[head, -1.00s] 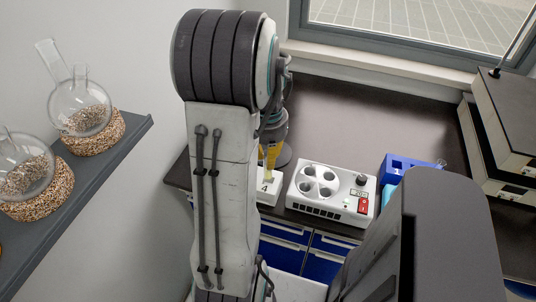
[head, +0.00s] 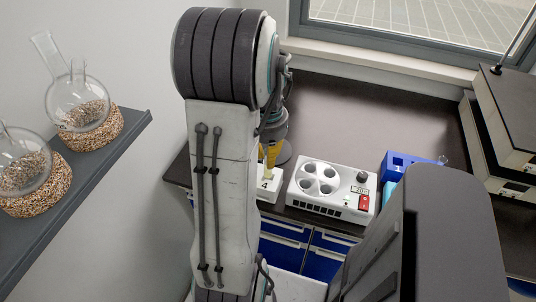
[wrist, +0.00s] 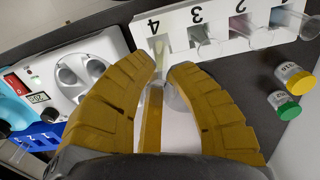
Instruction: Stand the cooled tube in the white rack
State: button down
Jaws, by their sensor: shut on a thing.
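The white rack (head: 272,184) shows its number 4 end in the head view, behind my arm. In the wrist view the rack (wrist: 179,30) runs along the top with numbered slots 4, 3 and 2. My gripper (wrist: 168,76) has yellow fingers shut on a clear tube (wrist: 158,62) with pale yellow-green contents. The tube is at the slot marked 4; I cannot tell whether its bottom rests in the slot. In the head view my gripper (head: 271,148) is partly hidden by my arm, and the tube (head: 266,172) shows below it against the rack.
A white device with round wells (head: 322,185) and a red switch stands right of the rack. A blue rack (head: 397,163) is farther right. In the wrist view, yellow-capped (wrist: 294,77) and green-capped (wrist: 285,106) vials lie near the rack. Flasks (head: 78,105) sit on the left shelf.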

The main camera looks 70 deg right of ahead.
jog(key=shift+f+b, duration=2.15)
jog(key=shift+f, duration=0.5)
jog(key=c, duration=1.1)
grip_release()
jog(key=shift+r, duration=0.15)
notch_tip(320, 180, up, 7)
jog(key=p, duration=0.6)
